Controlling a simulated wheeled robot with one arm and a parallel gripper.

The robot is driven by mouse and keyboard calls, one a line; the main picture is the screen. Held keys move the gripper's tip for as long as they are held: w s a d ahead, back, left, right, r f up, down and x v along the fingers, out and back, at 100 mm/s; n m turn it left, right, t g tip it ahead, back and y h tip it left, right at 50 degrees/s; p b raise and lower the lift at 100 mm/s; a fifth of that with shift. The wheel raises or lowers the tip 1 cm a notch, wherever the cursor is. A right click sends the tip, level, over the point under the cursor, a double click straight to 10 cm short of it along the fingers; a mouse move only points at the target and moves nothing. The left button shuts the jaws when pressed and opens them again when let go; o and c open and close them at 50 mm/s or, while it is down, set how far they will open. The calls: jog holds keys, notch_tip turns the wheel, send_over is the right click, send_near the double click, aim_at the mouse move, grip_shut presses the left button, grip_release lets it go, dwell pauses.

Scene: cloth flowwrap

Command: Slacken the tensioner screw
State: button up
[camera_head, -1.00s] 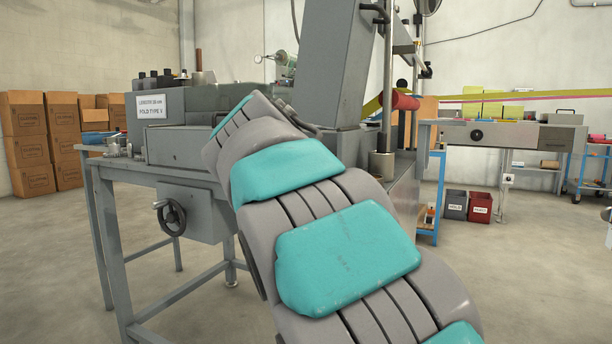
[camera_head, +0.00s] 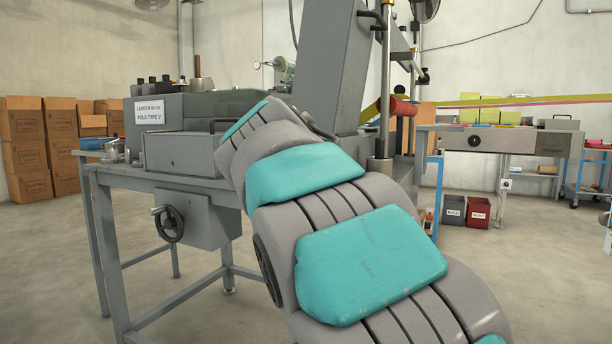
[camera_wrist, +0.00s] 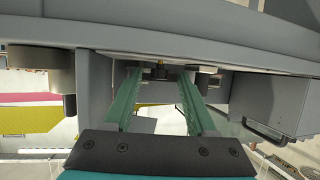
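My gripper (camera_wrist: 159,76) shows in the wrist view as two long green fingers, spread apart with a visible gap between them. They reach in under a grey machine housing (camera_wrist: 210,45). A small dark and brassy fitting (camera_wrist: 160,72) shows between the fingertips; it may be the tensioner screw, but it is too small to tell. I cannot tell whether the fingers touch it. In the head view my arm stretches toward the grey machine (camera_head: 185,150), and my gripper is hidden. No screw can be made out there.
A handwheel (camera_head: 169,223) sits on the machine's front. A grey box with a handle (camera_wrist: 272,105) is right of the fingers, and a cylinder (camera_wrist: 52,72) is at left. A conveyor (camera_head: 505,140) and two bins (camera_head: 466,211) stand at right. Cartons (camera_head: 28,150) are stacked at far left.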

jog(key=shift+s, duration=0.1)
jog(key=v, duration=0.7)
jog(key=shift+s+r, duration=0.15)
jog(key=shift+s, duration=0.1)
jog(key=shift+s+a, duration=0.1)
jog(key=shift+a, duration=0.05)
